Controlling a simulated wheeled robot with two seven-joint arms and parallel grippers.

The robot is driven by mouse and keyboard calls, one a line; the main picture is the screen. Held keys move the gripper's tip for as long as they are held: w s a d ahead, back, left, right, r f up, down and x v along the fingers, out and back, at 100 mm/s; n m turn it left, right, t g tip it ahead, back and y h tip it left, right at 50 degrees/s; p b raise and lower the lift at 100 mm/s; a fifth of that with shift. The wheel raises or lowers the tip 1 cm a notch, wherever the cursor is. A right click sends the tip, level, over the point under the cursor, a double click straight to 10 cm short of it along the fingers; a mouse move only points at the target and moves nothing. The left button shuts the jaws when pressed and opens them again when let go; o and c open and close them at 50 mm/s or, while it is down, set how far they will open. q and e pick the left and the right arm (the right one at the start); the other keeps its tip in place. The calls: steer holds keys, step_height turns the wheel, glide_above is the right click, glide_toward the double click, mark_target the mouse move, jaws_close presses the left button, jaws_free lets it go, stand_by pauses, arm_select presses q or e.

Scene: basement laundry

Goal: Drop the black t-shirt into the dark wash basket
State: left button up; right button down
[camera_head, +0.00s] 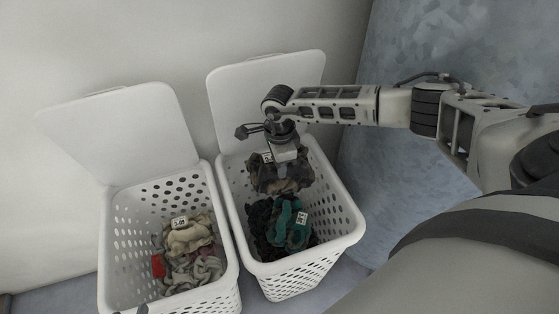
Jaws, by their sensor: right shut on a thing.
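My right gripper (286,150) points down over the right-hand white basket (348,222). It is shut on a crumpled dark garment (265,178), blackish with brownish parts and a small white tag. I take it to be the black t-shirt, though its colour is not purely black. The garment hangs inside the basket's outline, toward its back; I cannot tell whether it touches the clothes below. This basket holds dark and teal clothes (285,232) with a white label, so it looks like the dark wash basket. My left gripper is not clearly seen.
A second white basket (120,235) stands close on the left, holding pale clothes (188,240) and a red piece (158,266). Both baskets have raised lids (130,130) at the back, near a pale wall. My right arm spans the right side. Bluish floor shows right of the baskets.

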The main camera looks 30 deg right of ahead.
steer(key=shift+f, duration=0.5)
arm_select(q)
steer(key=shift+s+d+f, duration=0.1)
arm_select(e)
steer(key=c, duration=1.1)
jaws_free()
steer(key=shift+r, duration=0.1)
steer(key=shift+r, duration=0.35)
arm_select(q)
steer(key=shift+g+y, duration=0.4)
steer(key=shift+y, duration=0.1)
steer(key=shift+s+a+r+p, duration=0.15)
steer(key=shift+a+r+p, duration=0.4)
steer(key=shift+p, duration=1.3)
steer(key=shift+s+a+r+p, duration=0.15)
steer(key=shift+r+p, duration=0.75)
steer(key=shift+p, duration=0.95)
steer(key=shift+s+a+r+p, duration=0.25)
steer(key=shift+r+p, duration=0.5)
steer(key=shift+p, duration=1.1)
arm_select(e)
steer(key=shift+r, duration=7.6)
